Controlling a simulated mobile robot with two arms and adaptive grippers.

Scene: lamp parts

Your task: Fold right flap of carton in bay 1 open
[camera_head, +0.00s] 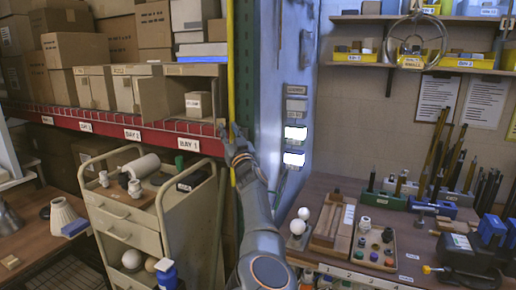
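The carton (178,70) above the BAY 1 label (189,144) sits on the red-edged shelf. Its front is open, and a small labelled box (198,104) shows inside. A tan panel (152,99), seemingly its left flap, stands out at the left of the opening. I cannot clearly make out the right flap near the yellow post.
A yellow post (231,60) rises at the carton's right. A cream cart (125,225) with bulbs and bottles stands below the shelf. Other cartons (76,50) fill the shelf leftward. A workbench (420,245) with tools and a parts tray (375,238) is at right.

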